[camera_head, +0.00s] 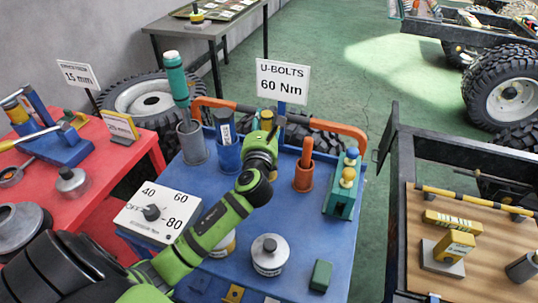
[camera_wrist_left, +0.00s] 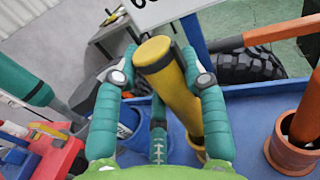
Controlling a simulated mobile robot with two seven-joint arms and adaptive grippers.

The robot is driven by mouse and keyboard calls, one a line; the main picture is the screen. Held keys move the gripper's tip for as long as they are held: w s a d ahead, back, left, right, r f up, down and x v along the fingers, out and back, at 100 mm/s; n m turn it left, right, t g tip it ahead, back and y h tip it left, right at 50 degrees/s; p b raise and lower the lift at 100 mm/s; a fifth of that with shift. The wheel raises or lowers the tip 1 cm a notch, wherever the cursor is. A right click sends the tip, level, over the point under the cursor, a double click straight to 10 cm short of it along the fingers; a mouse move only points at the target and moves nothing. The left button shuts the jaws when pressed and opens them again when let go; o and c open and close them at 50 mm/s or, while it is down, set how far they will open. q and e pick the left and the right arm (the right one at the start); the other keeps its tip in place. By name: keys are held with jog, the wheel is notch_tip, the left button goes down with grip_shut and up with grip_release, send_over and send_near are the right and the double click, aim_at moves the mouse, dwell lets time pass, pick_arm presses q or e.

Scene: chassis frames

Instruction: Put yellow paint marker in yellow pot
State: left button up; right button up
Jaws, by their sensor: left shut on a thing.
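My left gripper (camera_head: 262,140) is shut on the yellow paint marker (camera_head: 267,119), above the blue table among the pots. In the left wrist view the marker (camera_wrist_left: 178,85) stands tilted between the two teal fingers (camera_wrist_left: 165,80), its thick cap toward the camera. Its lower end points down toward a yellow pot (camera_wrist_left: 201,154), of which only a bit of rim shows beside the finger. I cannot tell whether the marker's tip is inside it. My right gripper is not in view.
A grey pot (camera_head: 192,146) with a teal marker (camera_head: 176,78), a blue pot (camera_head: 228,155) with a dark marker, and an orange pot (camera_head: 303,177) with an orange marker stand close by. An orange-handled bar (camera_head: 330,127) and a sign (camera_head: 283,82) are behind.

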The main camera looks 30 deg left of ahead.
pick_arm(q)
notch_tip(320, 180, down, 3)
jog(key=shift+s+f, duration=0.1)
jog(key=shift+f+b, duration=0.3)
notch_tip(320, 180, down, 3)
jog(key=shift+f+b, duration=0.2)
jog(key=shift+b, duration=0.3)
jog(key=shift+f, duration=0.25)
jog(key=o, duration=1.2)
jog(key=shift+c, duration=0.2)
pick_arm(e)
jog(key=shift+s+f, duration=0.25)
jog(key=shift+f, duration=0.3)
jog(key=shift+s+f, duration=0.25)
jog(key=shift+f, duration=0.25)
